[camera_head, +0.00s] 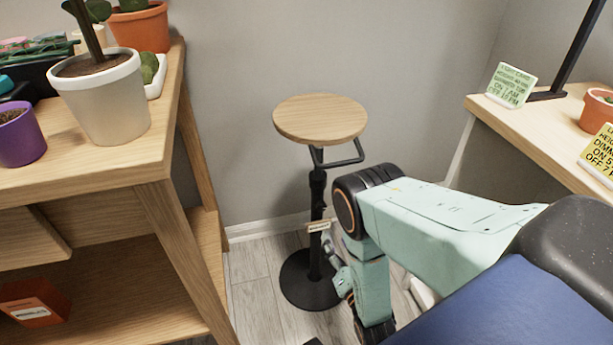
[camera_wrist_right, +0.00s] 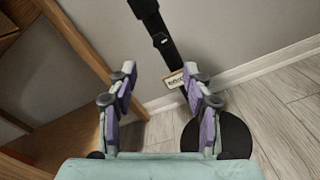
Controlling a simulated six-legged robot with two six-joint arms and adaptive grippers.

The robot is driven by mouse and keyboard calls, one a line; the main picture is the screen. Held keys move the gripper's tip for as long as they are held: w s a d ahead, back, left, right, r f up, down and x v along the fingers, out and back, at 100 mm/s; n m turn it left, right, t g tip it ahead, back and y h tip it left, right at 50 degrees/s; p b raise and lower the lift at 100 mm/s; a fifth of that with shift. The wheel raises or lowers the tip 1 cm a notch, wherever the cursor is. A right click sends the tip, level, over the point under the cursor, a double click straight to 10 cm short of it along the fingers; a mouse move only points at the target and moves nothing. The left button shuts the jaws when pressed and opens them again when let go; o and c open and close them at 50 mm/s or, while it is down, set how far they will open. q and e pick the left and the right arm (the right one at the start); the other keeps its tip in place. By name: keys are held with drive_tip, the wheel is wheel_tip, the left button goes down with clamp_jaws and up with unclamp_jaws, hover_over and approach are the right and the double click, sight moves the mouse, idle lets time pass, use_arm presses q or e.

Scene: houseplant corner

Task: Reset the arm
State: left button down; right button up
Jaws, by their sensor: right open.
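My right arm reaches in from the right in the head view, bent at the elbow with its forearm pointing down. My right gripper (camera_head: 337,262) is partly hidden by the forearm, close to the black post of the stool (camera_head: 320,120). In the right wrist view the two purple-padded fingers of my right gripper (camera_wrist_right: 160,77) stand apart with nothing held between them. The stool's post and its small label (camera_wrist_right: 174,79) show beyond the fingers; I cannot tell the exact gap. My left gripper is not in view.
A wooden plant bench (camera_head: 120,178) stands on the left, with a white-and-grey pot (camera_head: 105,105), a purple pot (camera_head: 20,138) and an orange pot (camera_head: 145,27). A wooden table (camera_head: 520,122) on the right holds a green note card (camera_head: 511,85). Floor shows around the stool base.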

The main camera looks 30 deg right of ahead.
drive_tip(key=s+a+f+m+g+y, duration=0.1)
drive_tip(key=s+f+m+g, duration=0.55)
drive_tip(key=f+m, duration=0.4)
drive_tip(key=s+a+m+g+y+p, duration=0.15)
drive_tip(key=s+a+m+g, duration=0.3)
drive_tip(key=s+m, duration=0.5)
drive_tip(key=s+a+r+m+g+y+p, duration=0.1)
drive_tip(key=s+a+r+m+g+p, duration=0.2)
drive_tip(key=s+r, duration=0.4)
drive_tip(key=s+a+r+m+g+y+p, duration=0.1)
drive_tip(key=s+r+m+g+p, duration=0.3)
drive_tip(key=s+r, duration=0.3)
wheel_tip(320, 180, up, 8)
drive_tip(key=w+p, duration=0.1)
drive_tip(key=w, duration=0.1)
drive_tip(key=shift+w+a+m+p, duration=0.3)
drive_tip(key=shift+a+m+p, duration=0.05)
drive_tip(key=shift+m+p, duration=0.05)
